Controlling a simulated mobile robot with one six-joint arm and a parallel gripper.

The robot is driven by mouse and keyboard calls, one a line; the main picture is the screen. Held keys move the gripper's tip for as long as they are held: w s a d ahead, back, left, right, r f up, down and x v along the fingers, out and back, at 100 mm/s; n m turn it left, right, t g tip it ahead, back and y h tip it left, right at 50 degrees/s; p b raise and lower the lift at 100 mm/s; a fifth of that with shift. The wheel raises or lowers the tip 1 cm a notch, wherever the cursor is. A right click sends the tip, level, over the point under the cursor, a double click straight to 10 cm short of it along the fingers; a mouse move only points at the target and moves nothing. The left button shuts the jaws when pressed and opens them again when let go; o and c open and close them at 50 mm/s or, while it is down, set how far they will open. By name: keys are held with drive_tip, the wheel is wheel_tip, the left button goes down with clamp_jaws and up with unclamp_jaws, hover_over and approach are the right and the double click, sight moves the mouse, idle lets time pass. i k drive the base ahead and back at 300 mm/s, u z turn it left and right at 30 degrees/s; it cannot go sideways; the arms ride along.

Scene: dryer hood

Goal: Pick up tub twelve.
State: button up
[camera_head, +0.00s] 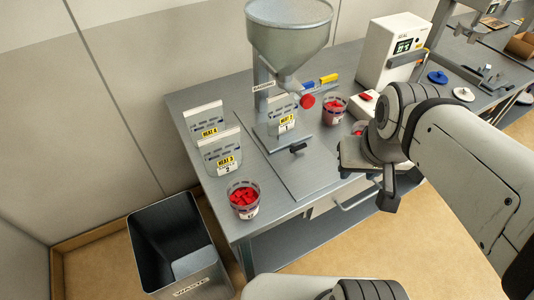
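A clear tub of red pieces (243,198) stands upright at the table's front left corner. A second tub of red pieces (333,108) stands farther back, right of the hopper. Their labels are too small to read, so I cannot tell which is tub twelve. Part of another red item (360,128) shows beside my arm, mostly hidden. My gripper (388,190) hangs at the right, over the table's front edge, well apart from the front left tub. Its fingers are largely hidden by my wrist, and nothing is visibly held in it.
The hopper (288,40) stands at the table's back. Upright plates marked HEAT 4 (204,122) and HEAT 3 (220,152) stand at the left, behind the front tub. A waste bin (180,245) is on the floor at left. A white sealing machine (393,50) stands behind my arm.

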sight(243, 195)
drive_tip(key=z, duration=1.2)
drive_tip(key=k, duration=2.45)
drive_tip(key=u, duration=0.5)
drive_tip(key=i, duration=1.5)
drive_tip(key=u, duration=0.05)
